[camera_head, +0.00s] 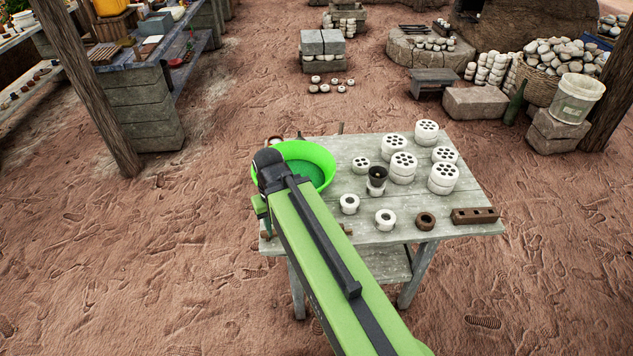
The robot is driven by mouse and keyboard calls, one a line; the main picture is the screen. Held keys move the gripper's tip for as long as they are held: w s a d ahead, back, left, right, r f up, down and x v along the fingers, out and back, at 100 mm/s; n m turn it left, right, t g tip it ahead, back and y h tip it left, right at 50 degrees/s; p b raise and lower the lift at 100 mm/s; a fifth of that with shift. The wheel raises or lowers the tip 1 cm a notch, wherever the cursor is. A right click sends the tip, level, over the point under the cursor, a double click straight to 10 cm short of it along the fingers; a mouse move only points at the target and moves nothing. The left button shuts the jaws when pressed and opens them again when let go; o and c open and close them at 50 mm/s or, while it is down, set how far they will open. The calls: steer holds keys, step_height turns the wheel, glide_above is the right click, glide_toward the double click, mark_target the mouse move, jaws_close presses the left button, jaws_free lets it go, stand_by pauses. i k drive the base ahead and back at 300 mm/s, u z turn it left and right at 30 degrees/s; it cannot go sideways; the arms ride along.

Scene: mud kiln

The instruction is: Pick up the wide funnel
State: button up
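My arm reaches over the left end of a grey wooden table (445,226). My gripper (264,219) points down at the table's left edge, partly hidden by my arm; its fingertips are not clear. A wide, bright green round vessel (318,153) stands beside it, partly covered by my arm; I cannot tell whether it is a funnel or a basin. A small dark, cone-like piece (377,172) sits in or on a white cup near the table's middle; it may be a funnel. I see no other clear funnel shape.
Several white perforated discs (403,165) stand right of the green vessel, some stacked. White rings (385,219), a brown ring (425,221) and a brown block with holes (474,216) lie along the front edge.

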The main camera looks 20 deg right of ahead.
mark_target(382, 172)
steer(key=u, duration=1.8)
steer(key=k, duration=1.4)
steer(key=z, duration=0.65)
steer(key=i, duration=1)
